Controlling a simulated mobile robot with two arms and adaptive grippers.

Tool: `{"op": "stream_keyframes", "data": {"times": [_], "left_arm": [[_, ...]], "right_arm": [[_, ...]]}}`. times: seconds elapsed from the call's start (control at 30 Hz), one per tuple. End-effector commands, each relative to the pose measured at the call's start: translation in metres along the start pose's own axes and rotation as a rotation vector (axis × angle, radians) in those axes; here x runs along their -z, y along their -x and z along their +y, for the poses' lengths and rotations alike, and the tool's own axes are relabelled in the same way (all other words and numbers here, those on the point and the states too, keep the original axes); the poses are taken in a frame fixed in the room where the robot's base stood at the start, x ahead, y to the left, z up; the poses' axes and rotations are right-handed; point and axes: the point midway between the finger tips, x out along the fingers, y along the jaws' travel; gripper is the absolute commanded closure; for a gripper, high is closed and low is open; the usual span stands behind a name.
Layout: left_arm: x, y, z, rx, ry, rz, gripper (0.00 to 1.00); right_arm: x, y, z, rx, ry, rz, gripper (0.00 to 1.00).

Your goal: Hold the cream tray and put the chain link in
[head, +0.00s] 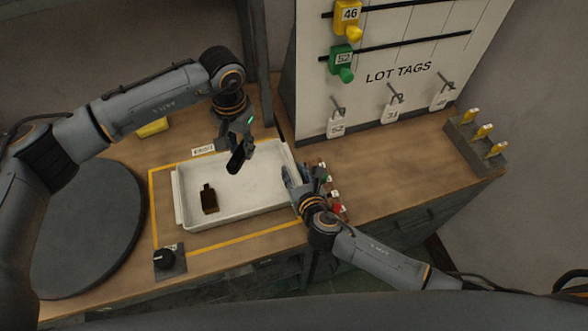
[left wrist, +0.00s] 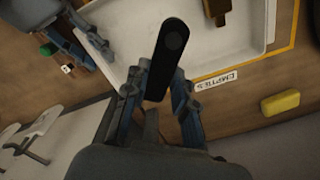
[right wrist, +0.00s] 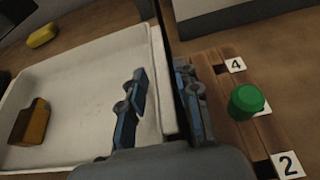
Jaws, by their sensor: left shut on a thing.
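The cream tray (head: 262,183) lies on the wooden bench inside a yellow outline, with a brown bottle-shaped piece (head: 209,198) at its left. My left gripper (head: 237,145) is shut on the black chain link (head: 236,161), an elongated bar with a rounded end, and holds it above the tray's far part. The link also shows between the fingers in the left wrist view (left wrist: 168,55). My right gripper (right wrist: 160,92) is at the tray's right wall, one finger inside and one outside. Its fingers are apart, with a gap between the inner finger and the wall.
A wooden strip with numbered labels and a green knob (right wrist: 246,101) lies just right of the tray. A yellow block (head: 153,128) and an EMPTIES label (left wrist: 215,79) are behind it. A black dial (head: 168,259) is in front.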

Motion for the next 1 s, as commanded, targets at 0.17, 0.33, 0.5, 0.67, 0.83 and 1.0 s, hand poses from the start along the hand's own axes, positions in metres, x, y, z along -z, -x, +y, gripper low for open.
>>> {"op": "stream_keyframes", "data": {"times": [0.17, 0.33, 0.5, 0.67, 0.83, 1.0], "left_arm": [[0.0003, 0.0006, 0.0001, 0.000, 0.000, 0.001, 1.00], [0.0003, 0.0005, 0.0001, 0.000, 0.000, 0.001, 1.00], [0.0003, 0.0005, 0.0001, 0.000, 0.000, 0.001, 1.00], [0.0003, 0.0005, 0.0001, 0.000, 0.000, 0.001, 1.00], [0.0003, 0.0005, 0.0001, 0.000, 0.000, 0.001, 1.00], [-0.0016, -0.0018, 0.0013, -0.002, 0.041, 0.000, 1.00]], "right_arm": [[-0.0003, -0.0110, 0.0002, 0.000, -0.001, 0.000, 0.68], [-0.0002, -0.0122, 0.0000, 0.000, -0.001, 0.000, 0.68], [-0.0001, -0.0119, -0.0001, 0.000, -0.001, 0.000, 0.80], [0.0000, -0.0118, -0.0002, 0.000, 0.000, 0.000, 1.00], [0.0002, -0.0117, -0.0003, 0.000, 0.001, 0.001, 1.00], [0.0003, -0.0117, -0.0004, 0.000, 0.002, 0.001, 1.00]]}}
